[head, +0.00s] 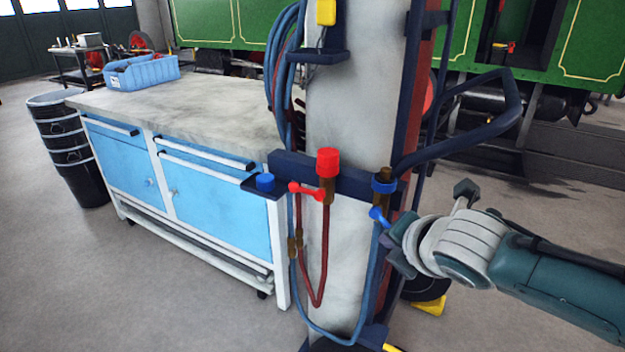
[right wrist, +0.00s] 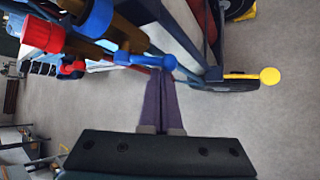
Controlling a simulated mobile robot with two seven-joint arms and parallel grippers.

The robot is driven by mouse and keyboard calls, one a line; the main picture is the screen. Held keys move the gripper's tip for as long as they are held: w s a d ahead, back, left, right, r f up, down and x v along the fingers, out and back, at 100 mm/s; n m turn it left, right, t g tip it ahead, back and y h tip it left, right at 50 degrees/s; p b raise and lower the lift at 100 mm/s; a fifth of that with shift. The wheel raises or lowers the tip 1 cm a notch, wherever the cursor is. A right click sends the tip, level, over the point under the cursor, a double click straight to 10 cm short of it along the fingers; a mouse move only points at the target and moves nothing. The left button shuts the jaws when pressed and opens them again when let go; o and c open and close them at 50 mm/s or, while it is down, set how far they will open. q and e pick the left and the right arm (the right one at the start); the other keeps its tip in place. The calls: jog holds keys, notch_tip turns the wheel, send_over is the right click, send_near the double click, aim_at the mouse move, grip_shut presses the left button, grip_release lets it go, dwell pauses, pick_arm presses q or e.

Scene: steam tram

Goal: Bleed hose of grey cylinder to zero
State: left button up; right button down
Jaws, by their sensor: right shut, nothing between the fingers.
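The grey cylinder (head: 350,95) stands upright in a navy frame (head: 345,182). A red-capped brass valve (head: 328,163) with a red lever and a blue-capped valve (head: 383,180) with a blue lever (head: 378,216) sit at the crossbar. A red hose (head: 326,255) and a blue hose (head: 372,285) hang in loops below them. My right gripper (head: 392,248) is at the blue lever's lower right; in the wrist view its fingers (right wrist: 160,90) are shut and empty, tips just by the blue lever (right wrist: 145,60). I cannot tell whether they touch. My left gripper is out of view.
A blue-drawered workbench (head: 200,110) with a blue bin (head: 140,72) stands at left, beside a black drum (head: 72,145). A navy handle (head: 490,125) juts right above my arm. A green tram (head: 470,45) is behind. The floor at front left is clear.

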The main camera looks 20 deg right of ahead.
pick_arm(q)
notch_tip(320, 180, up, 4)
jog(key=p, duration=0.2)
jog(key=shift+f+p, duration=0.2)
jog(key=shift+p, duration=0.1)
pick_arm(e)
jog(key=g, duration=0.1)
jog(key=r+n+g+h, duration=0.1)
jog(key=g+h, duration=0.1)
jog(key=shift+s+d+r+n, duration=0.2)
jog(key=shift+d+r+n, duration=0.05)
jog(key=shift+r+n, duration=0.05)
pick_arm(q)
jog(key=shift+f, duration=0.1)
pick_arm(e)
jog(key=shift+w, duration=0.1)
pick_arm(q)
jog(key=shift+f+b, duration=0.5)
jog(key=shift+b, duration=0.15)
pick_arm(e)
jog(key=shift+w+a, duration=0.55)
